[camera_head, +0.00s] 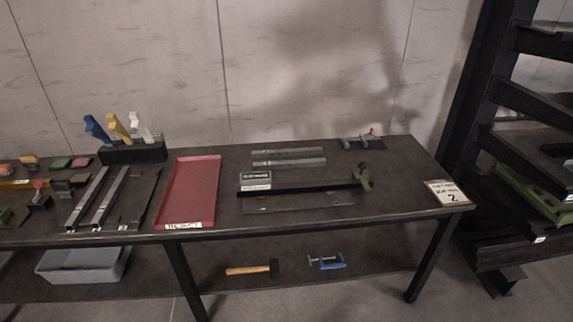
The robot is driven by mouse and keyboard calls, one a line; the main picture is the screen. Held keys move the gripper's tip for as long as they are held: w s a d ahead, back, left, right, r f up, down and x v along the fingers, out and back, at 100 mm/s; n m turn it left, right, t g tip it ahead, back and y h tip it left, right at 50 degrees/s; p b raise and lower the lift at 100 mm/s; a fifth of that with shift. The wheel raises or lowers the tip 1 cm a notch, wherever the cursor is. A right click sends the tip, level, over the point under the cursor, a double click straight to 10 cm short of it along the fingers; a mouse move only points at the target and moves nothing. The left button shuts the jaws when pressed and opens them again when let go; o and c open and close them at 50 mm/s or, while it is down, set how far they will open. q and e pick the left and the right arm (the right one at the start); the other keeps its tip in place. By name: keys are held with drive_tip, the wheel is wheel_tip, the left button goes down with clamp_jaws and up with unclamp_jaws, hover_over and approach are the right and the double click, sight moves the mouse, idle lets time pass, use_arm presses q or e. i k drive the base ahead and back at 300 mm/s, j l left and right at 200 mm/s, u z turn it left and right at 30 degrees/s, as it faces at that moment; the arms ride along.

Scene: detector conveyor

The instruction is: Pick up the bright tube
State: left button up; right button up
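Two pale metallic bars lie side by side on the dark workbench (225,218), right of the red tray. The rear bar (287,151) and the front bar (289,162) run left to right. Two more light grey rails, a left one (87,199) and a right one (109,199), lie on the left part of the bench, pointing away from me. I cannot tell which of these is the bright tube. Neither of my grippers shows in the head view.
A red tray (190,190) sits mid-bench. A dark bar clamp with a green end (363,178) lies in front of the pale bars. A block holds several coloured handles (118,126). A hammer (252,269) and grey bin (84,266) are on the lower shelf.

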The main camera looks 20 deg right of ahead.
sight(303, 163)
drive_tip(key=i+l+u, duration=0.15)
drive_tip(key=l, duration=0.65)
drive_tip(key=l+u, duration=0.15)
drive_tip(key=l, duration=0.6)
